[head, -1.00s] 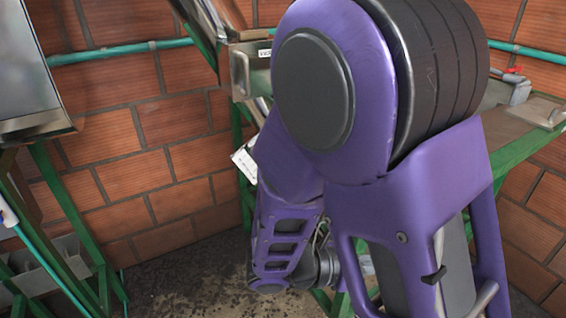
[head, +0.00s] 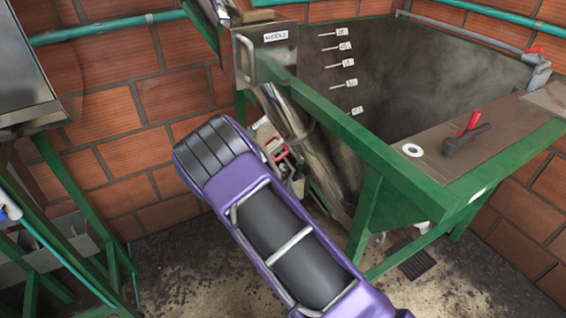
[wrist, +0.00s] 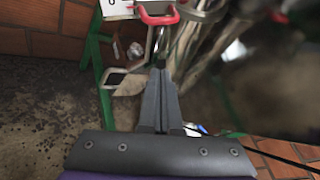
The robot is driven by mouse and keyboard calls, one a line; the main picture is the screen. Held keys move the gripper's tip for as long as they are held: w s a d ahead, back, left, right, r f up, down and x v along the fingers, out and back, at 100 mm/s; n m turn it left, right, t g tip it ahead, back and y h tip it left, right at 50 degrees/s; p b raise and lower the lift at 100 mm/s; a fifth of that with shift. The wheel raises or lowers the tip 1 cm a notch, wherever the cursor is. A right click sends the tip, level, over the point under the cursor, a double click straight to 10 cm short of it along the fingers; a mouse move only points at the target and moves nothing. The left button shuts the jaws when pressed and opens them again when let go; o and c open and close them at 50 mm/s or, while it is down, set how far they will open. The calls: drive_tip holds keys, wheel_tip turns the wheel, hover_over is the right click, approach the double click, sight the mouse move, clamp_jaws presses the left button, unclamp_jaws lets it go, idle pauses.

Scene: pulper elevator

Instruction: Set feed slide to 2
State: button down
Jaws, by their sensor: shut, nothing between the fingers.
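A red U-shaped handle (wrist: 158,14) shows at the top of the wrist view, beside a white plate (wrist: 116,8) with a cut-off numeral. I take this for the feed slide; its setting is not readable. In the head view, a small red part (head: 275,146) shows just beyond my arm, under the chute. My gripper (wrist: 161,75) is shut and empty, its fingers pointing toward the red handle. In the wrist view the fingertips appear below the handle, with no clear contact. My arm hides the gripper in the head view.
A green-framed tank (head: 400,90) with numbered level marks stands at the back right. A red-handled lever (head: 470,128) sits on its ledge (head: 440,178). A metal box labelled MIDDLE (head: 275,45) is above the chute. Another green stand (head: 70,190) is at left; brick walls lie behind.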

drive_tip(key=x, duration=1)
drive_tip(key=shift+s+a+r, duration=0.15)
drive_tip(key=shift+a+r, duration=0.35)
drive_tip(key=shift+r, duration=0.35)
drive_tip(key=shift+s+a+r, duration=0.1)
drive_tip(key=shift+a+r, duration=0.4)
drive_tip(key=shift+r, duration=0.35)
drive_tip(key=shift+a+r, duration=0.1)
drive_tip(key=shift+a, duration=0.05)
